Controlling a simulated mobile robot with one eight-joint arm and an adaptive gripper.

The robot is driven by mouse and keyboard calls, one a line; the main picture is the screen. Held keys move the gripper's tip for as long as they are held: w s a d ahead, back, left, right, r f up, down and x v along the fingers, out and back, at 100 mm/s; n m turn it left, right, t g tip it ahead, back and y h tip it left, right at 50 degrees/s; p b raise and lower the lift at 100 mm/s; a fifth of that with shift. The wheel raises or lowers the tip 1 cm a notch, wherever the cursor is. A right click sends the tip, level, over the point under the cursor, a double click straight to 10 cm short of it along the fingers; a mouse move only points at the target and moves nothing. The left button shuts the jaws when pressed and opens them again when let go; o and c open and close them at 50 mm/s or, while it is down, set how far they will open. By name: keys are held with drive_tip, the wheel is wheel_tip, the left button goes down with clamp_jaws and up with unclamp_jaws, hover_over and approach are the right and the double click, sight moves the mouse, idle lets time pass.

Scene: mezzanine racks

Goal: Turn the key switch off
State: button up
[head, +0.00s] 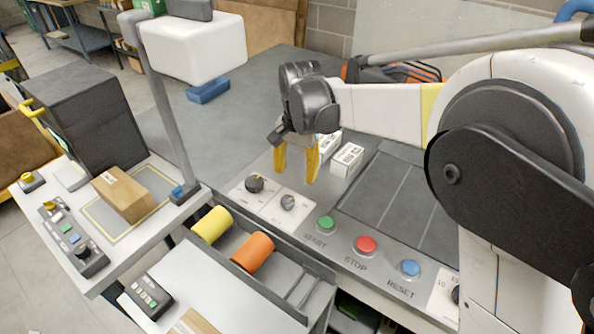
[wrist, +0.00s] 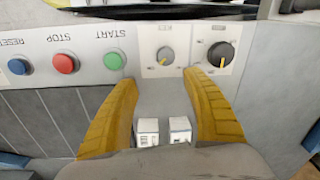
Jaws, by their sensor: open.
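Two rotary switches sit on white plates at the left end of the control panel in the head view. One is a small grey knob (head: 288,202), also in the wrist view (wrist: 165,56). The other is a larger black knob (head: 254,184), also in the wrist view (wrist: 221,55). I cannot tell for certain which is the key switch; their labels are too small to read. My gripper (head: 296,178) has yellow fingers, points down and is open and empty above the panel, just behind the grey knob. In the wrist view the gripper (wrist: 161,82) frames the area below that knob.
START (head: 326,223), STOP (head: 366,245) and RESET (head: 409,268) buttons line the panel's front. White small boxes (head: 347,160) stand close behind the gripper. Orange (head: 254,252) and yellow (head: 211,226) rollers lie in front. A grey post (head: 165,110) rises at left.

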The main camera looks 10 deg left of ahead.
sight(288, 199)
drive_tip(key=shift+s+a+f, duration=0.15)
drive_tip(key=shift+a+f, duration=0.55)
drive_tip(key=shift+a, duration=0.15)
drive_tip(key=f+b, duration=0.1)
drive_tip(key=f, duration=0.2)
drive_tip(key=f+b, duration=0.1)
drive_tip(key=f, duration=0.3)
drive_tip(key=f+b, duration=0.2)
drive_tip(key=f, duration=0.1)
drive_tip(key=shift+a+f, duration=0.25)
drive_tip(key=shift+f, duration=0.05)
drive_tip(key=c, duration=1.2)
